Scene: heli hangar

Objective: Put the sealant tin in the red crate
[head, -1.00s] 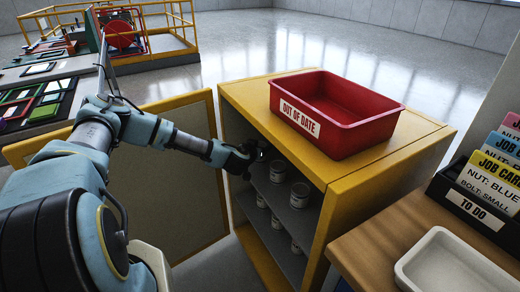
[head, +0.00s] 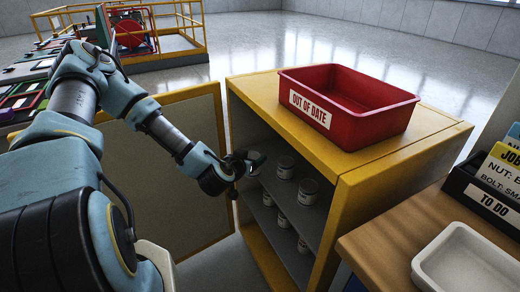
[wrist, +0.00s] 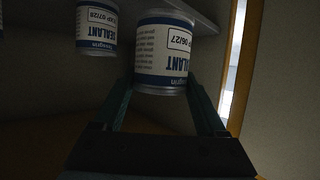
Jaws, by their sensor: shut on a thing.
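My gripper (head: 246,162) is at the open front of the yellow cabinet, by its upper shelf. It is shut on a sealant tin (wrist: 163,55), a white tin with a dark blue band and a label ending 06/27. The held tin (head: 257,158) is partly hidden by the gripper in the head view. The red crate (head: 372,128), labelled OUT OF DATE, stands on top of the cabinet. Its visible inside is empty.
More tins (head: 308,191) stand on the cabinet's shelves. The cabinet top (head: 345,165) is above my gripper. The open cabinet door (head: 170,185) is behind my arm at left. A wooden bench with a white tray (head: 465,262) and a card box (head: 490,205) is at right.

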